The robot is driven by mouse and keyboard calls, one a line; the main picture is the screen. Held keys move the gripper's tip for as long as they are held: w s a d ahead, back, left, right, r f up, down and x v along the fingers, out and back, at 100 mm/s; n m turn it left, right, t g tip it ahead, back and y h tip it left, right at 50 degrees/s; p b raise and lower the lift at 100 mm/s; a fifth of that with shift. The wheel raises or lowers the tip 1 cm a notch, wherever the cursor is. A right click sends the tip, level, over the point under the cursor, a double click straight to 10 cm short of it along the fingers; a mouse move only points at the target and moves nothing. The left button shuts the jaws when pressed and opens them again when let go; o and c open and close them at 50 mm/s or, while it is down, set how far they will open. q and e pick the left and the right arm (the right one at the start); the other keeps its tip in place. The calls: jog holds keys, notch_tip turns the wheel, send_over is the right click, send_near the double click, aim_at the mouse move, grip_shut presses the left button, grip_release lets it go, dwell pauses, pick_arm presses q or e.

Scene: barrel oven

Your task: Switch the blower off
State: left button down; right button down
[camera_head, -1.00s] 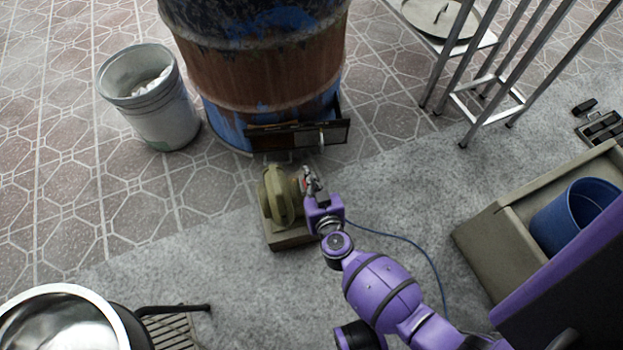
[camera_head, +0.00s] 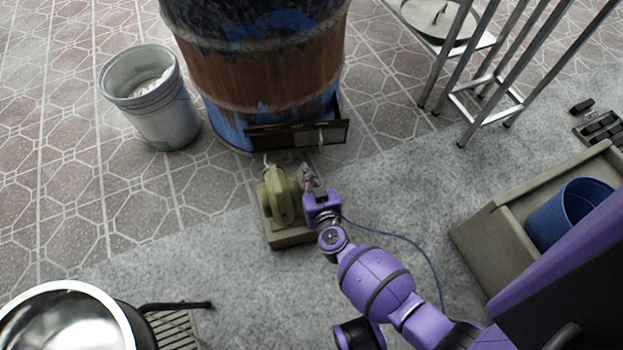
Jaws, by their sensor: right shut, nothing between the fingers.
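The blower (camera_head: 276,196) is an olive-green round housing on a box base, standing on the floor in front of the barrel oven (camera_head: 262,80). A blue cable runs from its right side. My purple right arm reaches in from the lower right. My right gripper (camera_head: 308,176) is shut and empty, right up at the blower's right side. I cannot tell whether it touches the blower. The switch cannot be made out; the gripper hides part of that side. My left gripper is not in view.
A whitish bucket (camera_head: 165,115) stands left of the barrel. A metal rack (camera_head: 470,100) stands at the upper right. A beige box with a blue bin (camera_head: 570,212) is at the right. A steel bowl (camera_head: 62,320) is at the lower left. The grey floor left of the blower is clear.

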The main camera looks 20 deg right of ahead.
dwell(0.3)
jog(key=shift+r, duration=0.1)
jog(key=r+p, duration=0.4)
jog(key=p, duration=0.1)
jog(key=shift+s+r+p, duration=0.2)
jog(key=shift+r+p, duration=0.1)
jog(key=shift+r, duration=0.05)
jog(key=s+a, duration=0.1)
jog(key=s, duration=0.9)
jog(key=shift+p, duration=0.4)
jog(key=shift+a+r, duration=0.1)
jog(key=shift+a, duration=0.05)
